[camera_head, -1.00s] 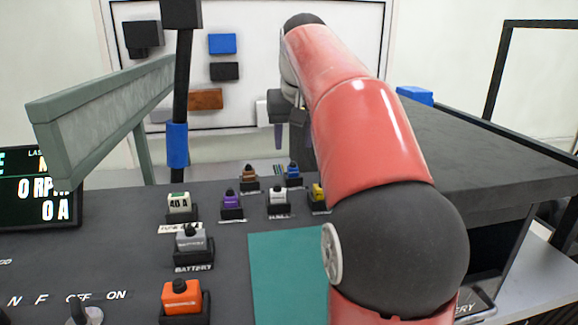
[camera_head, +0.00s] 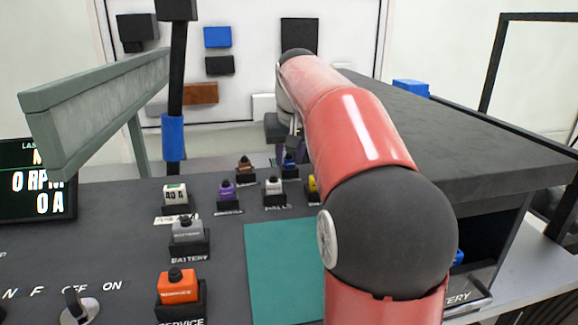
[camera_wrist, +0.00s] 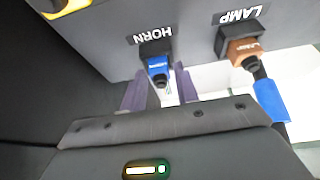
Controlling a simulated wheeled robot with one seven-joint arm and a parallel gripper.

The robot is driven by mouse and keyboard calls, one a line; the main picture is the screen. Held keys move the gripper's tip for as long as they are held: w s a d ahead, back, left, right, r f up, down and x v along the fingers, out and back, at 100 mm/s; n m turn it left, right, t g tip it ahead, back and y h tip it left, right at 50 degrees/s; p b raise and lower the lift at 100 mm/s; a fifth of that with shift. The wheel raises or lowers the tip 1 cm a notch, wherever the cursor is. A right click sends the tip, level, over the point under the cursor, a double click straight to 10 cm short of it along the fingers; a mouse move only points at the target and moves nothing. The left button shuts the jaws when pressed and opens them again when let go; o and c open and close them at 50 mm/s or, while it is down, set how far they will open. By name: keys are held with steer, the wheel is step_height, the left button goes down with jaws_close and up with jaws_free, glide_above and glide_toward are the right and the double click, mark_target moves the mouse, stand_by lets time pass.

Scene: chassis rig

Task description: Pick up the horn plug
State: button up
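The horn plug is blue with a dark tip (camera_wrist: 157,68) and sits in a black socket beside the HORN label in the wrist view. In the head view the blue plug (camera_head: 290,167) stands in the back row, partly hidden by my arm. My gripper (camera_wrist: 160,82) is open, with one purple finger on each side of the plug's tip end. A small gap seems to show at each side; contact cannot be told. In the head view my gripper (camera_head: 284,148) is just above the plug, its fingers mostly hidden.
A brown plug (camera_wrist: 243,50) at LAMP sits close beside it. A yellow plug (camera_head: 313,184), white plug (camera_head: 273,186) and purple plug (camera_head: 227,190) stand in front. A pole with a blue band (camera_head: 173,138) rises to the left. A teal mat (camera_head: 283,275) is bare.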

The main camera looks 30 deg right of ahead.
jaws_close()
steer(key=shift+r, duration=0.15)
